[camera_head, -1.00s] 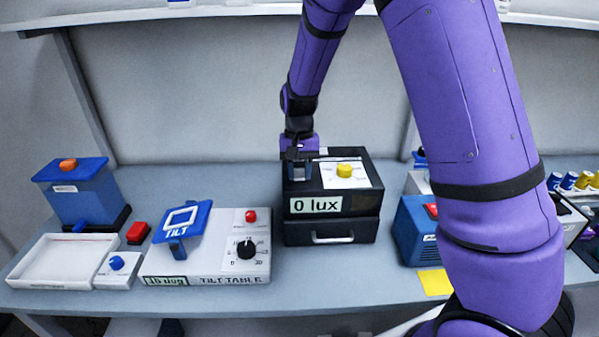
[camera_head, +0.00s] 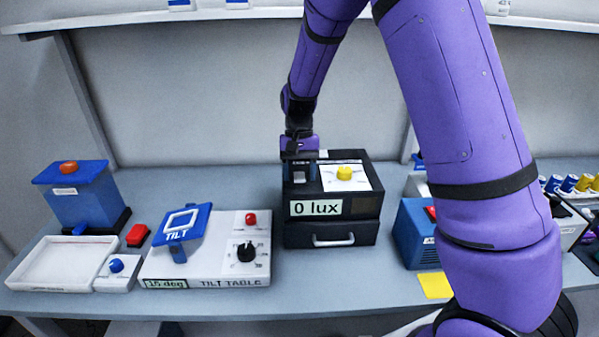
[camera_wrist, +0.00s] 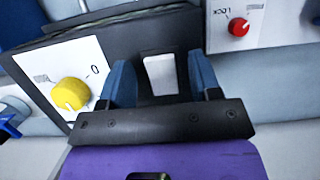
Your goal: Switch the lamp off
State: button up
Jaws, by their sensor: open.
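The lamp unit is a black box (camera_head: 331,211) with a display (camera_head: 316,208) reading "0 lux". On its top are a white panel with a yellow knob (camera_head: 344,173), which also shows in the wrist view (camera_wrist: 70,93). A pale rocker-like switch (camera_wrist: 161,75) on the black top shows in the wrist view. My gripper (camera_head: 299,169) is over the left part of the box top. Its two blue fingers are apart, one on each side of the pale switch, with nothing held. Whether they touch the box cannot be told.
Further left are a white tray (camera_head: 60,265) and a blue box (camera_head: 82,200). Another blue box (camera_head: 415,235) and a yellow note (camera_head: 435,285) lie right, partly behind my arm.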

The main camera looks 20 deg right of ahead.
aim_at(299, 173)
jog(key=v, duration=1)
jog(key=shift+r, duration=0.4)
jog(key=shift+d, duration=0.1)
jog(key=s+d+r+n+t, duration=0.2)
jog(key=s+d+r+t, duration=0.2)
jog(key=s+r, duration=0.95)
jog(key=s+d+n+t+h, duration=0.1)
jog(key=s+t, duration=0.3)
jog(key=s, duration=1.4)
jog(key=shift+s+d+f+n, duration=0.25)
jog(key=shift+s+d+n, duration=0.05)
jog(key=shift+d, duration=0.15)
jog(key=shift+o, duration=0.4)
